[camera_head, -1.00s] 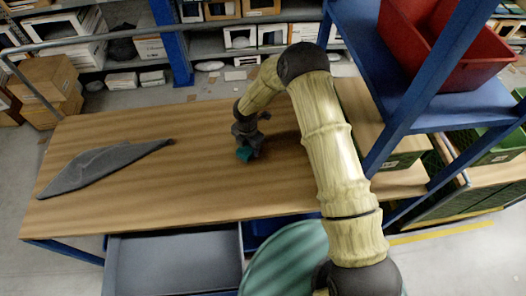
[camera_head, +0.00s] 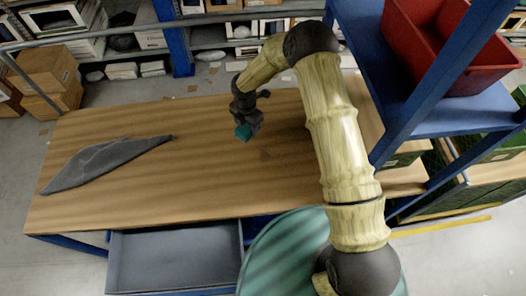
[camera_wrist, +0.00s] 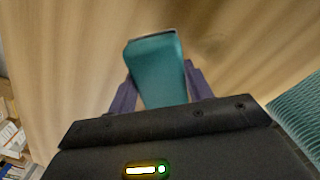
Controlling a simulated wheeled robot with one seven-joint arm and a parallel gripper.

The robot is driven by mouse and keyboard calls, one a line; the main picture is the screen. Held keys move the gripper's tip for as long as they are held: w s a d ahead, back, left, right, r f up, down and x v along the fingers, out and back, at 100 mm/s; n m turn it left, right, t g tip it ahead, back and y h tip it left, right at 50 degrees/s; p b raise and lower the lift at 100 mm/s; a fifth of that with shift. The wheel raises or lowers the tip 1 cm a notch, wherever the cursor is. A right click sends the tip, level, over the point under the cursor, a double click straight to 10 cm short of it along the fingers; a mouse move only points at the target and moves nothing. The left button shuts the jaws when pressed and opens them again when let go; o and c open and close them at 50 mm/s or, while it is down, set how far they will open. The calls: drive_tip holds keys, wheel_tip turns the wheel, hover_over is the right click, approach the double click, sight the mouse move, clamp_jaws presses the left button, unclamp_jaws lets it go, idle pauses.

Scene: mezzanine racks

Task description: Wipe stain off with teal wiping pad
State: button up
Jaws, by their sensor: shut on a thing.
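The teal wiping pad (camera_head: 243,132) is held in my gripper (camera_head: 245,124), over the middle of the wooden table (camera_head: 150,195). In the wrist view the pad (camera_wrist: 158,72) sits between the two purple-grey fingers, which are shut on its sides, and its far end points out over blurred wood. The pad appears to be a little above the tabletop; the exact gap cannot be told. A faint dark patch shows on the wood just right of and below the pad in the head view. I cannot tell whether it is stain or shadow.
A crumpled grey cloth (camera_head: 105,163) lies on the table's left part. An open grey drawer (camera_head: 175,260) is below the front edge. A blue rack (camera_head: 440,110) with a red bin (camera_head: 445,50) stands at the right. The tabletop between cloth and gripper is clear.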

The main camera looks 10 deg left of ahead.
wheel_tip(320, 180, up, 3)
drive_tip(key=shift+s+f+p, duration=0.1)
drive_tip(key=shift+p, duration=0.55)
drive_tip(key=shift+a, duration=0.1)
